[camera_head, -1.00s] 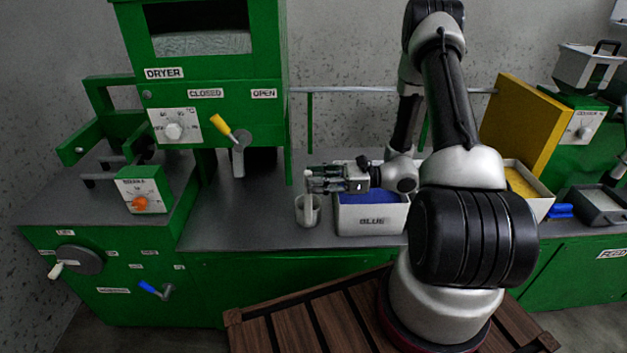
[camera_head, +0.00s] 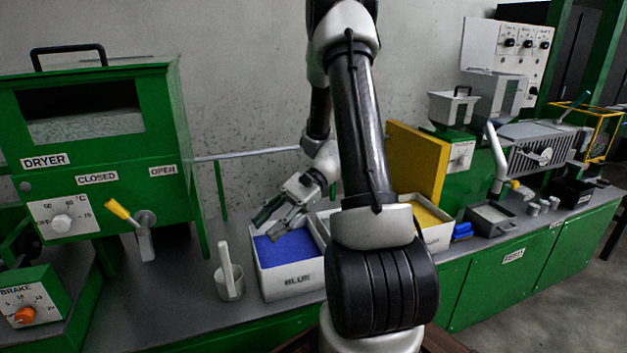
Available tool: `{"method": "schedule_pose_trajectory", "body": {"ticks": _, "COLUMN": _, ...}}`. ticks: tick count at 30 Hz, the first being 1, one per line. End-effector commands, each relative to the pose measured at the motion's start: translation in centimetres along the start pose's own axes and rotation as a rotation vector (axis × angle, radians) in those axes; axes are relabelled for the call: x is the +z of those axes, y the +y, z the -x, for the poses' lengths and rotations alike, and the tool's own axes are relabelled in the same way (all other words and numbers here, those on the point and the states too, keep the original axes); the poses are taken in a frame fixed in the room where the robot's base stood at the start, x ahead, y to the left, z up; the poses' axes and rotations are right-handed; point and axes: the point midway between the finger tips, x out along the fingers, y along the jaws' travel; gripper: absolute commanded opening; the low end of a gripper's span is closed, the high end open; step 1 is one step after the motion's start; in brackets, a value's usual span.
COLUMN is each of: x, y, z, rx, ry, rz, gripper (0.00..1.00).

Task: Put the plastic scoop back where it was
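The plastic scoop (camera_head: 228,281), a whitish cup with a tall upright handle, stands on the grey bench just left of the bin labelled BLUE (camera_head: 291,283). That bin holds blue granules. My gripper (camera_head: 267,221) is above the back of the BLUE bin, to the right of the scoop and clear of it. Its dark fingers look spread apart with nothing between them.
The green dryer (camera_head: 95,140) with a yellow-tipped lever (camera_head: 128,218) stands at left. A bin of yellow granules (camera_head: 432,228), partly behind my arm, a small blue object (camera_head: 462,231) and a grey tray (camera_head: 491,216) are at right.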

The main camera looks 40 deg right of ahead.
Motion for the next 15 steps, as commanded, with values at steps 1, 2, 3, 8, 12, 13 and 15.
{"method": "schedule_pose_trajectory", "body": {"ticks": 1, "x": 2.1, "y": 0.5, "z": 0.2, "rx": 0.068, "ry": 0.063, "rz": 0.078, "gripper": 0.39}}
{"method": "schedule_pose_trajectory", "body": {"ticks": 2, "x": 3.1, "y": 1.0, "z": 0.4, "rx": 0.11, "ry": 0.101, "rz": 0.124, "gripper": 0.39}}
{"method": "schedule_pose_trajectory", "body": {"ticks": 3, "x": 4.3, "y": 1.6, "z": 0.6, "rx": 0.163, "ry": 0.153, "rz": 0.185, "gripper": 0.39}}
{"method": "schedule_pose_trajectory", "body": {"ticks": 8, "x": 8.5, "y": 4.3, "z": 2.3, "rx": 0.361, "ry": 0.366, "rz": 0.441, "gripper": 0.39}}
{"method": "schedule_pose_trajectory", "body": {"ticks": 12, "x": 11.4, "y": 6.3, "z": 4.3, "rx": 0.508, "ry": 0.559, "rz": 0.678, "gripper": 0.39}}
{"method": "schedule_pose_trajectory", "body": {"ticks": 13, "x": 12.0, "y": 6.7, "z": 4.8, "rx": 0.536, "ry": 0.601, "rz": 0.729, "gripper": 0.39}}
{"method": "schedule_pose_trajectory", "body": {"ticks": 15, "x": 13.2, "y": 7.4, "z": 5.9, "rx": 0.596, "ry": 0.7, "rz": 0.848, "gripper": 0.39}}
